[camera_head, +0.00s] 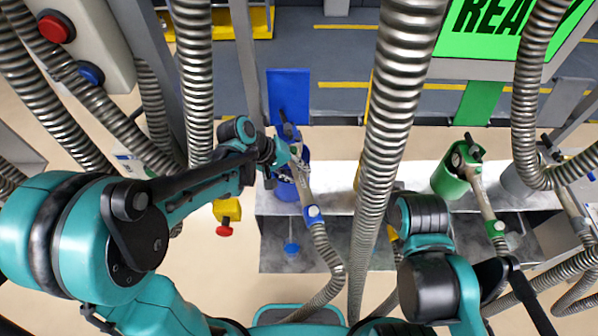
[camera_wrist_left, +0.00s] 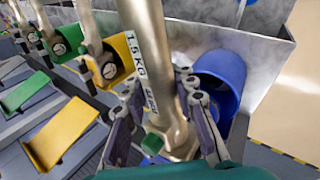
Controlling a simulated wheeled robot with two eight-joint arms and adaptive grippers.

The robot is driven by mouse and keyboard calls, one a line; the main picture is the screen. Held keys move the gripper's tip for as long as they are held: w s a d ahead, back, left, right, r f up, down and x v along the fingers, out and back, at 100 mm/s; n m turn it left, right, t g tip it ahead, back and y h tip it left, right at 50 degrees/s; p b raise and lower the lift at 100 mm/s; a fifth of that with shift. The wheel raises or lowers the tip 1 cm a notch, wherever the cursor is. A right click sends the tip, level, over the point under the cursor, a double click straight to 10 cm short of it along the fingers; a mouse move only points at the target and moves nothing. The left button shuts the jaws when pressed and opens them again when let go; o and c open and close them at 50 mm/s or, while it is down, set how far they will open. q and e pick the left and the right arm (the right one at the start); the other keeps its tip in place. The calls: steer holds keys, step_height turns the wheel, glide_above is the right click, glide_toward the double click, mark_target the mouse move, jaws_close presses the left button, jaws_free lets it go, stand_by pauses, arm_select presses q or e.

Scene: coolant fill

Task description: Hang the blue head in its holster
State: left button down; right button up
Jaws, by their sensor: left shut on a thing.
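The blue head is a metal fill handle (camera_head: 304,182) with a blue collar (camera_head: 313,214), joined to a ribbed hose. My left gripper (camera_head: 294,157) is shut on its handle; in the left wrist view the fingers (camera_wrist_left: 163,120) close around the metal body (camera_wrist_left: 148,65), labelled "1.5 KG". The blue holster (camera_head: 287,188) is a round cup on the grey rack. In the left wrist view the holster (camera_wrist_left: 222,75) is just right of the handle. The head overlaps the cup in the head view; I cannot tell whether its nozzle is inside. My right gripper is not visible.
A green holster with its head (camera_head: 450,180) and a grey one (camera_head: 520,178) stand farther right on the rack (camera_head: 335,200). Thick ribbed hoses (camera_head: 398,80) hang across the view. A post (camera_head: 246,60) stands behind my left arm. A yellow box with a red button (camera_head: 226,214) is left.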

arm_select(q)
steer(key=shift+w+f, duration=0.15)
steer(key=shift+d+f+b, duration=0.1)
steer(key=shift+f+b, duration=0.15)
steer(key=shift+b, duration=0.25)
steer(key=shift+f+b, duration=0.55)
steer(key=shift+b, duration=0.05)
steer(key=shift+f+b, duration=1.95)
steer(key=shift+f, duration=0.3)
steer(key=shift+b, duration=0.3)
steer(key=shift+f+b, duration=1.6)
steer(key=shift+f, duration=0.15)
steer(key=c, duration=1.1)
jaws_free()
steer(key=shift+c, duration=0.2)
